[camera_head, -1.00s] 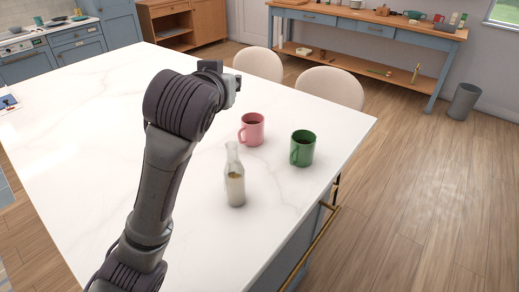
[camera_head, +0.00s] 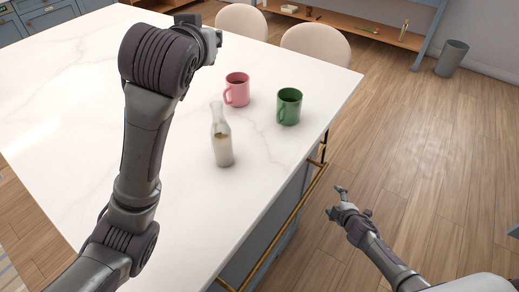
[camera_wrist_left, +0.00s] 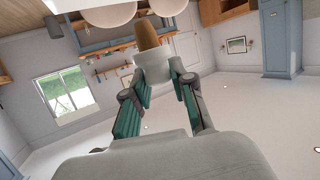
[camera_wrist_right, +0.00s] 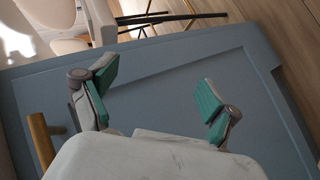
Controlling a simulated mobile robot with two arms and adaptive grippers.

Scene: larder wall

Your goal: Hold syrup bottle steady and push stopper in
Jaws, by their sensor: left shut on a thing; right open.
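The syrup bottle (camera_head: 222,145) is clear glass with pale contents and stands upright on the white marble island. Its narrow neck shows nothing in it. My left gripper (camera_head: 217,38) is over the island, beyond and apart from the bottle. In the left wrist view my left gripper (camera_wrist_left: 160,78) is shut on the stopper (camera_wrist_left: 147,34), which has a tan cork end and a pale grey knob.
A pink mug (camera_head: 237,90) and a green mug (camera_head: 289,107) stand behind the bottle. The island (camera_head: 60,130) has a brass rail (camera_head: 290,225) along its right side. Blue panelling (camera_wrist_right: 170,95) and a brass handle (camera_wrist_right: 41,140) are close to my right gripper. The marble left of the bottle is clear.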

